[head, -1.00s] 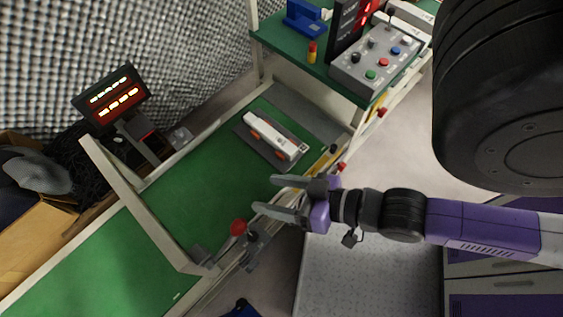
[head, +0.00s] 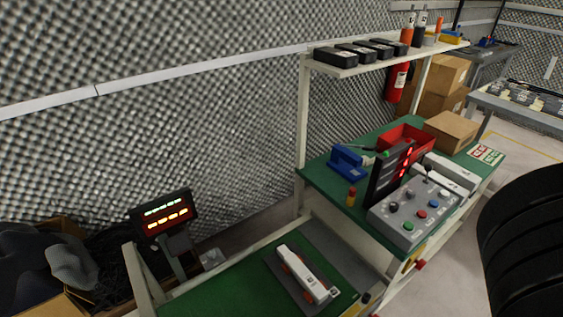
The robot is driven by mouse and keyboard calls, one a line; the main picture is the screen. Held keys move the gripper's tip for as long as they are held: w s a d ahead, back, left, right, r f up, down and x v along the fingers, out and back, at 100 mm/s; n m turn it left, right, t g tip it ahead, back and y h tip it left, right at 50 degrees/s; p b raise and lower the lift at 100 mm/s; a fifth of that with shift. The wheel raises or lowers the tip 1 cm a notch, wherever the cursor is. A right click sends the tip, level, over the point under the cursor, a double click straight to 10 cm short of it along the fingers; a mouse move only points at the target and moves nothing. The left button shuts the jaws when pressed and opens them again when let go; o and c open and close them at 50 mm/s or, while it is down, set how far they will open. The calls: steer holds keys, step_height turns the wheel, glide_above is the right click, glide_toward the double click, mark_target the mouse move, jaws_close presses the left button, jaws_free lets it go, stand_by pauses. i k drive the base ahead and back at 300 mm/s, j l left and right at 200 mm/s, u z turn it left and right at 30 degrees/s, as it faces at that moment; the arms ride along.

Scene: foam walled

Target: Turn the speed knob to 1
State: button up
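A grey control box (head: 388,228) stands on the green bench at the right in the head view. Its sloped top carries a dark knob (head: 393,207), another knob behind it, and green, red and blue buttons. The labels are too small to read, so I cannot tell which knob is the speed knob or where it points. A black display panel (head: 380,184) with red lit characters stands upright just behind the box. My gripper is out of view.
A white device (head: 310,280) on a dark plate lies on the lower green surface. A two-line lit display (head: 165,212) stands at left. A blue tool (head: 348,163), a red bin (head: 405,138) and a small red-yellow piece (head: 351,197) are on the bench. A shelf (head: 345,68) stands above.

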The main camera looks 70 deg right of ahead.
mark_target(393, 206)
steer(key=k+j+z, duration=0.15)
steer(key=k, duration=0.3)
steer(key=z, duration=1.9)
